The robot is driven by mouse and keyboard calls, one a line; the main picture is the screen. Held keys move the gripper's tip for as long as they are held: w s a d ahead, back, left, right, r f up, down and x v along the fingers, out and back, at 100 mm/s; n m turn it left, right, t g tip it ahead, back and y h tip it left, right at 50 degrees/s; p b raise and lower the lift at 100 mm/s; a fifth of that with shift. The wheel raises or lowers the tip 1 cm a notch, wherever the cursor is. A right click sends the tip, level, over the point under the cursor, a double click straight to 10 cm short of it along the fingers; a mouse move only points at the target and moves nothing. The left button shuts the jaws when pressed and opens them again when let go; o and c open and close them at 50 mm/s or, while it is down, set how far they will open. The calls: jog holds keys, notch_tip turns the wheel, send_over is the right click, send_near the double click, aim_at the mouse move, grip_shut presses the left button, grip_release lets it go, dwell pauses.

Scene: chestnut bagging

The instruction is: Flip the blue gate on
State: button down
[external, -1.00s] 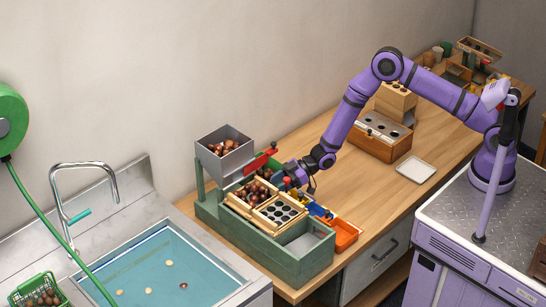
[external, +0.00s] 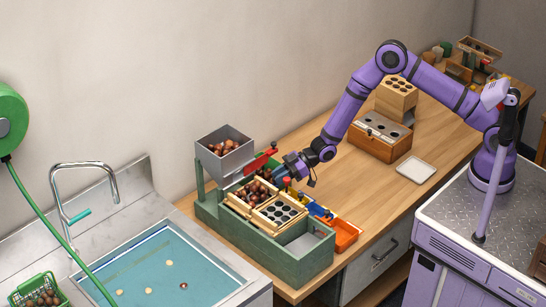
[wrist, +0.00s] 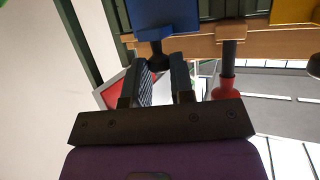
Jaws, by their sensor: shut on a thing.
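The blue gate (wrist: 165,18) shows as a blue block at the top of the wrist view, with a dark stem and knob below it. My gripper (wrist: 166,72) has its two dark fingers on either side of this knob and is shut on it. In the external view my gripper (external: 281,173) is at the far-right side of the green sorting box (external: 262,240), just above its edge. The fingertips and the gate's knob are too small there to make out.
A red knob (wrist: 226,88) on a dark stem stands right of my fingers. A yellow block (wrist: 291,11) is beyond it. A grey hopper (external: 226,163) of chestnuts and a red lever (external: 260,160) are close to my gripper. The bench to the right has free room.

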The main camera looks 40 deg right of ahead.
jog(key=c, duration=1)
grip_release()
jog(key=shift+r, duration=0.2)
jog(key=shift+d, duration=0.1)
jog(key=v, duration=1)
jog(key=shift+s+d+r, duration=0.1)
jog(key=shift+s+d, duration=0.1)
jog(key=shift+d, duration=0.1)
